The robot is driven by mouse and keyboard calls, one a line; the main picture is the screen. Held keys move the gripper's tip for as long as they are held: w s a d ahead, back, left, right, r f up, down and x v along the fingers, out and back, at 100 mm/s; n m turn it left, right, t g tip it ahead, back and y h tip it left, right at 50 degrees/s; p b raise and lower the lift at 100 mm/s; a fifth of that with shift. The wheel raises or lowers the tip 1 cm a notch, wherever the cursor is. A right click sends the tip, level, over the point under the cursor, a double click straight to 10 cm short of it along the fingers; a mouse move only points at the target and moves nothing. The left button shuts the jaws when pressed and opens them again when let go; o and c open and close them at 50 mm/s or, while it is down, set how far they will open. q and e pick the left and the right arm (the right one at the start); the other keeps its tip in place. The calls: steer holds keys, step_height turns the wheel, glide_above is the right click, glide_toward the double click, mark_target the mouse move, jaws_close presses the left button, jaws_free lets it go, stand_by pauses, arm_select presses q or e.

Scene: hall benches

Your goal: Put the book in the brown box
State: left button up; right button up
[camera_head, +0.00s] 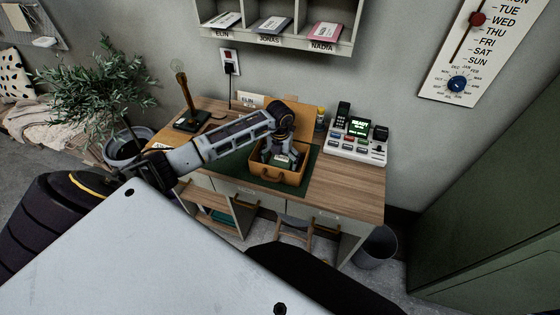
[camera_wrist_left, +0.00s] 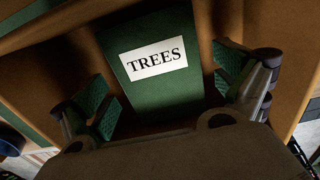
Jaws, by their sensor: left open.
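The brown box (camera_head: 277,179) stands open on the wooden desk, its lid raised at the back. The book is dark green with a white label reading TREES; in the left wrist view the book (camera_wrist_left: 165,97) lies inside the brown box (camera_wrist_left: 295,65). In the head view, the book (camera_head: 281,160) is mostly hidden by my gripper. My left gripper (camera_head: 280,156) reaches down into the box. It is open, with one green-padded finger on each side of the book and visible gaps between. My right gripper is not in view.
A green mat (camera_head: 235,168) lies under the box. A lamp (camera_head: 190,118) stands at the desk's left, and a console with a lit screen (camera_head: 357,145) at the right. Wall cubbies (camera_head: 275,40) hang above. A bin (camera_head: 376,247) stands by the desk. The desk's front right (camera_head: 345,185) is clear.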

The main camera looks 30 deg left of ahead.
mark_target(280, 162)
arm_select(q)
step_height(280, 162, up, 12)
steer(key=shift+b, duration=0.35)
stand_by(1.6)
